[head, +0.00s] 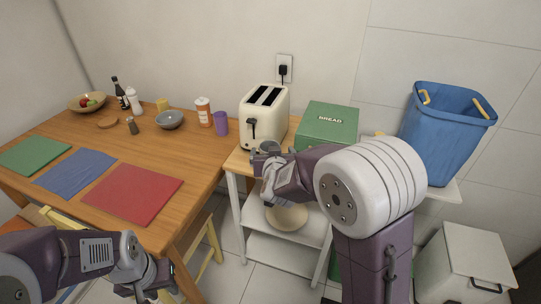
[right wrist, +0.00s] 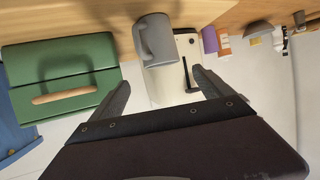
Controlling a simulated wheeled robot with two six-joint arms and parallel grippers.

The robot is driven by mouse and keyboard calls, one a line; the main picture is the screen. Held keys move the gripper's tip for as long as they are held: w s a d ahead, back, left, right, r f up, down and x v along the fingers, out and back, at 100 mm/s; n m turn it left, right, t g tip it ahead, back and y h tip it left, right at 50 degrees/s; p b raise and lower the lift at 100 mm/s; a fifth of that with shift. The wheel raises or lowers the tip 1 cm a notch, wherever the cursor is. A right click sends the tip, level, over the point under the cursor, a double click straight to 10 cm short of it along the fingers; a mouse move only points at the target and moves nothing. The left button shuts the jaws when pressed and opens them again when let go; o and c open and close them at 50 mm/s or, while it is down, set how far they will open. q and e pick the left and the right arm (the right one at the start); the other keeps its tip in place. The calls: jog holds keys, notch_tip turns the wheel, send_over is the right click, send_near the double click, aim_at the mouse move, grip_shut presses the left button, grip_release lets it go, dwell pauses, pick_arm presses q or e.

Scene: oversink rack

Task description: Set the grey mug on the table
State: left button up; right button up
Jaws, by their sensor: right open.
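The grey mug (right wrist: 156,40) shows in the right wrist view just beyond my right gripper (right wrist: 160,78), with its handle to the left. My right gripper is open, with the mug ahead of the gap between its fingers and not gripped. In the head view the mug (head: 271,146) is partly hidden by my right gripper (head: 262,153), on the small white cart's wooden top in front of the toaster. The wooden table (head: 150,150) stands left of the cart. My left gripper (head: 145,287) is low at the bottom edge, near the table's front; its fingertips are not clear.
The cream toaster (head: 264,117) and green bread box (head: 327,126) stand behind the mug. On the table are a purple cup (head: 220,123), a grey bowl (head: 169,119), a red mat (head: 132,193) and bottles. A blue bin (head: 445,130) is at right. Bare wood lies right of the red mat.

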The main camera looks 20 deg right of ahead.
aim_at(269, 145)
jog(key=x, duration=0.2)
jog(key=b+x, duration=0.1)
jog(key=x, duration=0.2)
jog(key=f+x, duration=0.1)
jog(key=x, duration=0.2)
jog(key=shift+a+b, duration=0.25)
jog(key=shift+b, duration=0.05)
jog(key=shift+r, duration=0.1)
jog(key=shift+s, duration=0.1)
jog(key=c, duration=1.9)
jog(key=shift+o, duration=0.2)
notch_tip(269, 145, up, 4)
jog(key=p, duration=0.2)
jog(key=shift+r+p, duration=0.1)
jog(key=shift+p, duration=0.2)
jog(key=s+d+r+p, duration=0.1)
jog(key=s+d+r, duration=0.15)
jog(key=s, duration=0.25)
jog(key=s+d+r, duration=0.2)
jog(key=s+r, duration=0.2)
jog(key=s, duration=0.1)
notch_tip(269, 145, up, 14)
jog(key=p, duration=1.4)
jog(key=shift+s+d, duration=0.2)
